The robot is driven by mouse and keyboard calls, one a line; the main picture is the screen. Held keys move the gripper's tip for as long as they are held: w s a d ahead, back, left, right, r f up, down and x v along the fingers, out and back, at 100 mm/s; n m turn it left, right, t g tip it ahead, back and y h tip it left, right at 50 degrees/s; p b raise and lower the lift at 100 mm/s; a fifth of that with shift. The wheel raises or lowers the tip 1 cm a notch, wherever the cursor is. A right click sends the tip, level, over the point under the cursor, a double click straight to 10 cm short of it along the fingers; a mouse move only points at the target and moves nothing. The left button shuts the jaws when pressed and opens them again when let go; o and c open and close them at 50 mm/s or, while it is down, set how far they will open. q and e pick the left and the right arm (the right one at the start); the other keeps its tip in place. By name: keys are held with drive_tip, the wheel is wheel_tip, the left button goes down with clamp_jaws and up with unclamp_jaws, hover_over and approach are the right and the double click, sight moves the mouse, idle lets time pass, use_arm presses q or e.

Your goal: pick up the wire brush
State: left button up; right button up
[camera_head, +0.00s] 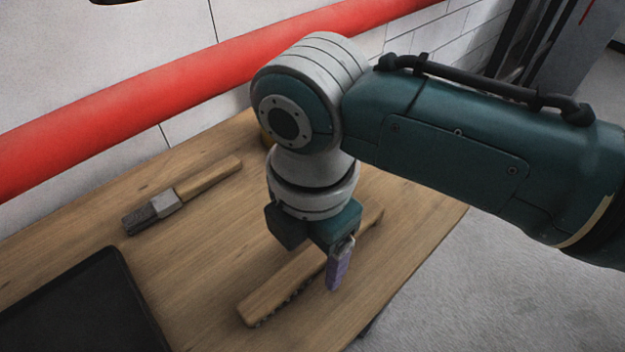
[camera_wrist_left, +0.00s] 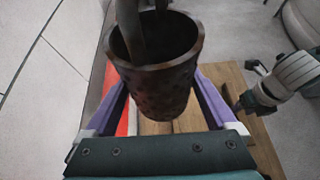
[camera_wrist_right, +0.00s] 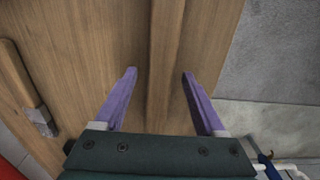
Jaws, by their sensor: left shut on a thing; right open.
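The wire brush (camera_head: 285,287), with a long wooden back and dark bristles beneath, lies on the wooden table near its right edge. My right gripper (camera_head: 327,262) points down over its middle; one purple finger shows, and the other is hidden. In the right wrist view, the open fingers (camera_wrist_right: 158,76) stand on either side of the brush's wooden body (camera_wrist_right: 166,45), with nothing gripped. My left gripper (camera_wrist_left: 160,108) is out of the head view; it is shut on a dark, rough, open-topped cylinder (camera_wrist_left: 160,85) with a dark rod-like piece inside.
A black tray (camera_head: 80,310) is at the near left. A red pipe (camera_head: 180,90) runs along the wall behind. Grey floor (camera_head: 430,300) lies beyond the table's right edge.

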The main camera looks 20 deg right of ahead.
clamp_jaws()
idle(0.6)
